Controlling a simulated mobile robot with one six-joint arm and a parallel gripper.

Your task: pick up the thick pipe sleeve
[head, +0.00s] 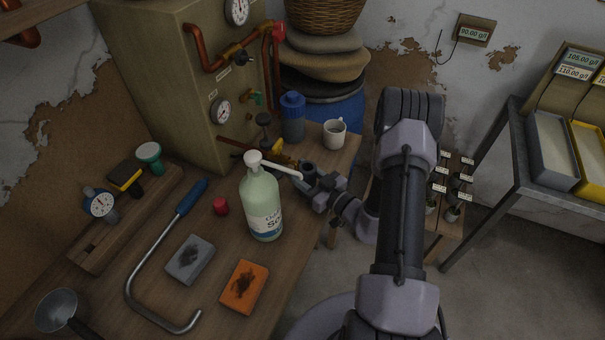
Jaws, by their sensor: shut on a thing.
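A short dark grey cylinder with a hollow-looking top, which looks like the thick pipe sleeve (308,167), is at the right edge of the wooden bench in the head view. My gripper (304,175) reaches in from the right and is shut on it. The fingers are dark and small here, so the exact contact is hard to see. The green soap bottle (262,205) stands just in front and to the left, and its white spout crosses close to the gripper. I cannot tell whether the sleeve touches the bench.
Behind the gripper are a brass fitting (277,157), a blue-capped bottle (292,118) and a white mug (334,133). A red cap (221,206), grey pad (190,260), orange pad (244,287) and hooked metal tube (146,264) lie on the bench (215,305). The floor on the right is partly clear.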

